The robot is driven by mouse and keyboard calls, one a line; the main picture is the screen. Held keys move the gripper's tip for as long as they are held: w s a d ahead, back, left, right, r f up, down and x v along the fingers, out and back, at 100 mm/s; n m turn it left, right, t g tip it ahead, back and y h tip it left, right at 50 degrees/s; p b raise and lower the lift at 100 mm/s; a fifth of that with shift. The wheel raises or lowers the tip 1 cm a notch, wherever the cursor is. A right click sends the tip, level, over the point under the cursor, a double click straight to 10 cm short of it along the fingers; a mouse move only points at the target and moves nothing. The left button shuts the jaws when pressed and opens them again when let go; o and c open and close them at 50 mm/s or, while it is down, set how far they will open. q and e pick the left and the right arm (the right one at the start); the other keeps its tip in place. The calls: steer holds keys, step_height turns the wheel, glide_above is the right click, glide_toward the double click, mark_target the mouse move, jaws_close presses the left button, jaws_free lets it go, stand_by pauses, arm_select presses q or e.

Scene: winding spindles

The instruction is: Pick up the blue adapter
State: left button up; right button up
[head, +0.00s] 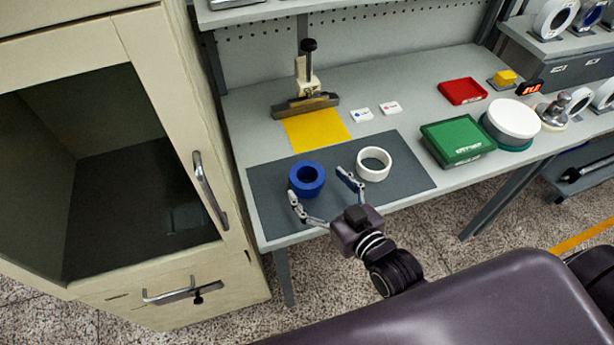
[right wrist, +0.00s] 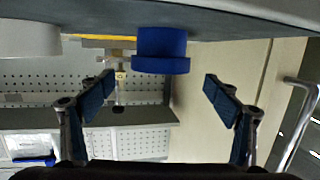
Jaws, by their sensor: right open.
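The blue adapter (head: 307,190) is a thick blue ring with a flange. It sits upright on the dark grey mat (head: 400,190), near its left end. My right gripper (head: 318,186) is open and empty at the front of the adapter, one finger toward each side. In the right wrist view, which looks upside down, the adapter (right wrist: 161,46) shows beyond and between the spread fingers of my right gripper (right wrist: 157,82). I see no contact. My left gripper is not in view.
A white ring (head: 375,177) stands just right of the adapter on the mat. A yellow sheet (head: 317,128) and a press-like tool (head: 306,103) lie behind. A green box (head: 457,143) is further right. A cream cabinet (head: 160,110) stands left of the bench.

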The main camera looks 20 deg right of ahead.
mark_target(302, 169)
steer(key=x, duration=0.2)
steer(key=shift+w+f+p, duration=0.1)
steer(key=shift+w+p, duration=0.15)
steer(key=shift+p, duration=0.15)
steer(key=x, duration=0.2)
steer(key=shift+w+a+f, duration=0.1)
steer(key=shift+w+f, duration=0.05)
steer(key=shift+w, duration=0.1)
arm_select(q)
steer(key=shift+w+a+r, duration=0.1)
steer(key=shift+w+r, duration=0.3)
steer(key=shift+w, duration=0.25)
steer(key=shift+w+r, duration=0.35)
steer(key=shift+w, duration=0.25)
arm_select(e)
steer(key=shift+f, duration=0.1)
steer(key=c, duration=0.7)
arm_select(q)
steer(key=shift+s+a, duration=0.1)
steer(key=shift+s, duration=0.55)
arm_select(e)
steer(key=c, duration=0.5)
